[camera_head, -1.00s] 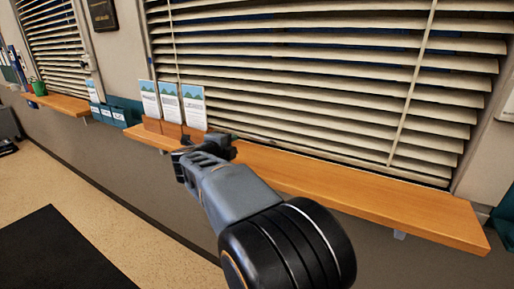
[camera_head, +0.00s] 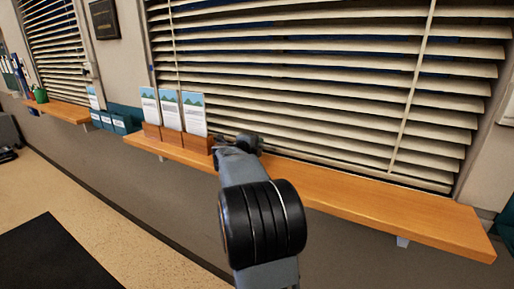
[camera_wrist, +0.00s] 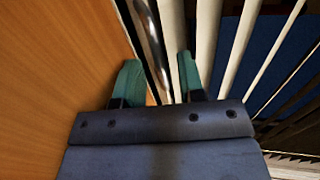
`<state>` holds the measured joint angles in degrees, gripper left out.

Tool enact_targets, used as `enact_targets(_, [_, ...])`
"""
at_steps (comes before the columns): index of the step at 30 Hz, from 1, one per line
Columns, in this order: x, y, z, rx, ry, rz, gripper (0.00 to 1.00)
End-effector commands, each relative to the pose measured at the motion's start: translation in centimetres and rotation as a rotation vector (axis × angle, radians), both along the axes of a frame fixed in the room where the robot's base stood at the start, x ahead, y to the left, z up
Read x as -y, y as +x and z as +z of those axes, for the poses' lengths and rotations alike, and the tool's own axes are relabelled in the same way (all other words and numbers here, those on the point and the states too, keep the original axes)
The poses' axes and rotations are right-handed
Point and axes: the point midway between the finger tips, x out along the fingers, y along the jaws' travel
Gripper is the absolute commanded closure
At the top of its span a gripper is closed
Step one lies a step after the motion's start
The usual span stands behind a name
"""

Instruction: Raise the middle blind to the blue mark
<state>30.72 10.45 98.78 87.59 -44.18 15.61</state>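The large blind (camera_head: 330,80) has cream slats and hangs low over a window, its lowest slats close above the wooden sill. A long cord or ladder tape runs down it at the right. In the wrist view, its pale slats (camera_wrist: 207,40) run away from me, above and right of the fingers. My gripper (camera_head: 240,142) is at the sill's back, near the blind's lower left part. I cannot make out a blue mark.
The wooden sill (camera_head: 400,210) runs under the blind, clear to the right. Several leaflets (camera_head: 170,110) stand in wooden holders just left of my gripper. Another blind (camera_head: 55,45) with its own sill (camera_head: 65,110) is at the far left. A dark plaque (camera_head: 103,18) hangs between them.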

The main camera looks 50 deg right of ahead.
Motion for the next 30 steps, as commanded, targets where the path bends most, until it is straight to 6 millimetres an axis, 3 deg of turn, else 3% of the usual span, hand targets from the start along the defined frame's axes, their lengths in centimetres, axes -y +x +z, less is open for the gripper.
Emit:
enact_targets(12, [0.47,0.10,-0.11,-0.001,0.000,0.000,0.65])
enact_targets(23, [0.44,0.11,-0.12,-0.001,0.000,0.000,0.99])
enact_targets(30, [0.43,0.11,-0.13,-0.001,0.000,0.000,1.00])
